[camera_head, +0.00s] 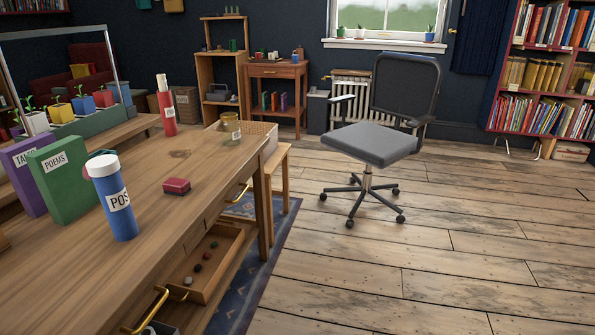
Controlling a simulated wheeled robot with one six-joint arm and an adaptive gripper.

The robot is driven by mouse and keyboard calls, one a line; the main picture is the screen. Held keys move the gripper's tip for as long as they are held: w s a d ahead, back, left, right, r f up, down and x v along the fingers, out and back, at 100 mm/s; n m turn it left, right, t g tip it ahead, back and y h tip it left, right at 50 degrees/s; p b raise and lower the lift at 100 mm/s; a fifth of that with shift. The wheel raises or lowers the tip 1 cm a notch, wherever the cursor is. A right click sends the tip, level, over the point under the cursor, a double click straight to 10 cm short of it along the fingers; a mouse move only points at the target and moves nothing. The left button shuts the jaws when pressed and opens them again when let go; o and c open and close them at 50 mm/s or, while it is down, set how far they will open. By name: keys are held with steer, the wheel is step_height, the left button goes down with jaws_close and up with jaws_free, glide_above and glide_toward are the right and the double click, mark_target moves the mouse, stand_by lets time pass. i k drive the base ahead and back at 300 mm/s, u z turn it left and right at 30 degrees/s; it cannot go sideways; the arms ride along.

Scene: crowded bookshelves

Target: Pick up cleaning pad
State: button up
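A small red pad with a darker lower layer (177,187), which looks like the cleaning pad, lies flat on the wooden table (160,225). It is right of the blue tube and close to the table's right edge. Nothing covers it. My gripper is not in view.
A blue white-capped tube (114,205), green book (64,180), purple book (26,175), red tube (166,112) and jar (231,127) stand on the table. An open drawer (212,268) juts out below. An office chair (372,140) stands right; the floor (440,240) is clear.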

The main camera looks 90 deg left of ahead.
mark_target(176, 186)
steer(key=u, duration=3.15)
steer(key=i, duration=1.65)
steer(key=u, duration=1.2)
